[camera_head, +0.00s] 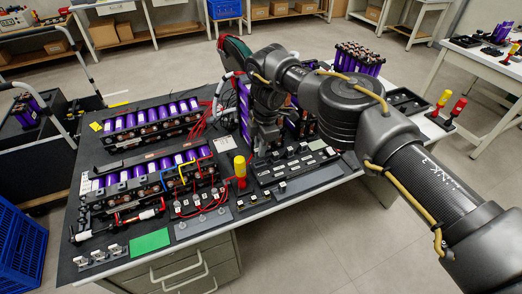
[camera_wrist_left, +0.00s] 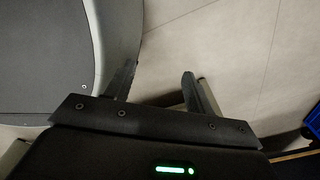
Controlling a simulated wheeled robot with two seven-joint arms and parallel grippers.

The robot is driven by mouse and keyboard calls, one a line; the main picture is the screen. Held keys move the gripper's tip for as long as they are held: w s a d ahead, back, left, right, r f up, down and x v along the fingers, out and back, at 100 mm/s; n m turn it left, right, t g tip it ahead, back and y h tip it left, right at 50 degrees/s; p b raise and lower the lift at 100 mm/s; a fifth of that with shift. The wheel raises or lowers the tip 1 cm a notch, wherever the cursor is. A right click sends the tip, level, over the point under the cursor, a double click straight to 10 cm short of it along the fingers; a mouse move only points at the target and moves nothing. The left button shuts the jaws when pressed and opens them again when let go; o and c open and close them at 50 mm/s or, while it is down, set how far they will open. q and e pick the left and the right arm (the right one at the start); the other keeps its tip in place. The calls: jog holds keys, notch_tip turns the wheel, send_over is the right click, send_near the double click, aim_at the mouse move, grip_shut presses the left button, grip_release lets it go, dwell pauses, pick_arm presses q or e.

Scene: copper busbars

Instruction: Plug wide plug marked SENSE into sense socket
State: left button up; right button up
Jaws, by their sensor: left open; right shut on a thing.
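My right gripper (camera_head: 264,152) points down at the back left edge of a black board (camera_head: 305,170) with a row of small fittings and white labels. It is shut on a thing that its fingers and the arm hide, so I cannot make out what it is. I cannot tell whether that thing touches the board. The SENSE marking and the sense socket are too small to tell apart here. My left gripper (camera_wrist_left: 158,88) is open and empty over the floor in the left wrist view; it is not in the head view.
Purple cell modules (camera_head: 150,120) stand at the left and back of the table. A yellow-topped post (camera_head: 240,166) stands close left of the board. Red cables (camera_head: 205,200) run on the panel beside it. A green card (camera_head: 149,242) lies near the front edge.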

jog(key=shift+w+d+r, duration=0.1)
jog(key=shift+d+r, duration=0.1)
jog(key=shift+r, duration=0.75)
jog(key=shift+s+d+r, duration=0.4)
jog(key=shift+s+a+f+b, duration=0.15)
jog(key=shift+a+f+b, duration=0.15)
jog(key=shift+b, duration=0.35)
jog(key=shift+f, duration=0.1)
